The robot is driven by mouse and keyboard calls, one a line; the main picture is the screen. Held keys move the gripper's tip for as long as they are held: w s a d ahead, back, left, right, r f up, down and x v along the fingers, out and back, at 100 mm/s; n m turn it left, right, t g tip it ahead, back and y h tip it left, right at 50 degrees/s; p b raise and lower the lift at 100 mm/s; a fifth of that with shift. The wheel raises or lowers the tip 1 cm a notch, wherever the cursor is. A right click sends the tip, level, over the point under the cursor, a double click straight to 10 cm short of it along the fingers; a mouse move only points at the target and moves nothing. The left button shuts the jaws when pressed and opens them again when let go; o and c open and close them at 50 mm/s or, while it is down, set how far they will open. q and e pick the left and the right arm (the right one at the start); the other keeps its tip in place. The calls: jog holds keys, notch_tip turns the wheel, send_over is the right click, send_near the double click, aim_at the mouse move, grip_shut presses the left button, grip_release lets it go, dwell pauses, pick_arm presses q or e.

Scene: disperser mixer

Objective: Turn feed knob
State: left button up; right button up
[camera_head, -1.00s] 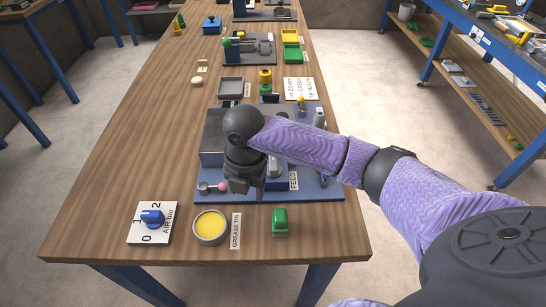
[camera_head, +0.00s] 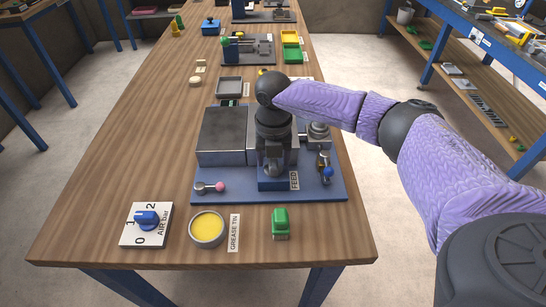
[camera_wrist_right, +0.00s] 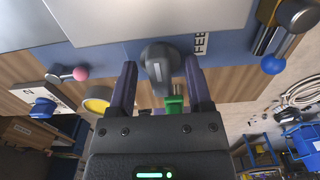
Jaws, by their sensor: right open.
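The feed knob is a dark grey knob with a rounded end, seen in the right wrist view (camera_wrist_right: 157,62) beside the FEED label (camera_wrist_right: 201,44). My right gripper (camera_wrist_right: 161,63) is open, with one finger on each side of the knob and visible gaps between. In the head view my right gripper (camera_head: 273,160) points down over the front of the blue-based machine (camera_head: 325,188), just left of the FEED label (camera_head: 294,180). It largely hides the knob there. My left gripper is not in view.
A pink-tipped lever (camera_head: 211,187) is at the machine's front left and a blue-tipped lever (camera_head: 326,169) at its right. In front are an air dial (camera_head: 147,222), a grease tin (camera_head: 207,229) and a green object (camera_head: 280,223). The table's left side is mostly clear.

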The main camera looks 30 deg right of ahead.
grip_shut()
